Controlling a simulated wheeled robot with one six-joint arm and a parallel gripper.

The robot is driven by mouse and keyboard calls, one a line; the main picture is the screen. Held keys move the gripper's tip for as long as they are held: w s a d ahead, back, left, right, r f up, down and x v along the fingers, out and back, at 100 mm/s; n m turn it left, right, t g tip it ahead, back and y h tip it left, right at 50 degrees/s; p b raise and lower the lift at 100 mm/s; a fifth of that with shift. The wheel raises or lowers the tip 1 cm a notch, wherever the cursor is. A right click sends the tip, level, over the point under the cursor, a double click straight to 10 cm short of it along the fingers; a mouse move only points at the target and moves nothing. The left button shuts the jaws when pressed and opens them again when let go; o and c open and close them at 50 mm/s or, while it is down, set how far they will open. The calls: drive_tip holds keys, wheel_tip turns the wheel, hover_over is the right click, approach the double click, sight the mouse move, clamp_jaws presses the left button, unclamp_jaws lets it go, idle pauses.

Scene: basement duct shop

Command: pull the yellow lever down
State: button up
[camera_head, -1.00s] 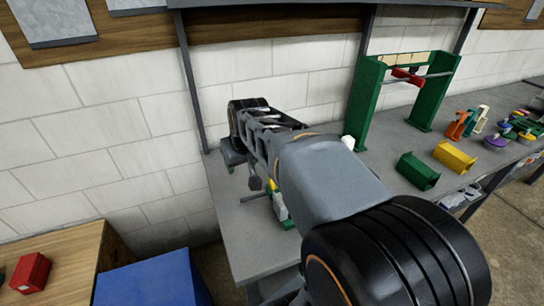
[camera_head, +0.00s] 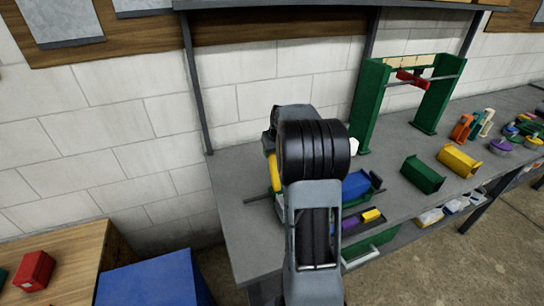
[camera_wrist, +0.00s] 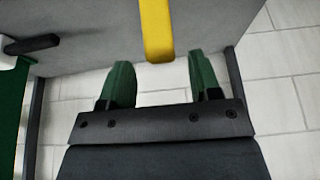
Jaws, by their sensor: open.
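The yellow lever (camera_head: 273,172) shows in the head view as a strip at the left edge of my arm, above a green part (camera_head: 278,203) on the bench. In the wrist view the yellow lever (camera_wrist: 156,28) comes in from the top edge, and its rounded end lies between my two green fingertips. My gripper (camera_wrist: 160,70) is open, with one finger on each side of the lever's end. My arm hides the gripper and most of the lever in the head view.
A grey bench (camera_head: 245,240) runs along the white block wall. A green frame with a red piece (camera_head: 412,78), a green block (camera_head: 422,175) and a yellow block (camera_head: 459,160) stand to the right.

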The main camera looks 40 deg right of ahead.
sight(273, 153)
drive_tip(key=shift+p+x, duration=0.45)
drive_tip(key=shift+x, duration=2.25)
clamp_jaws()
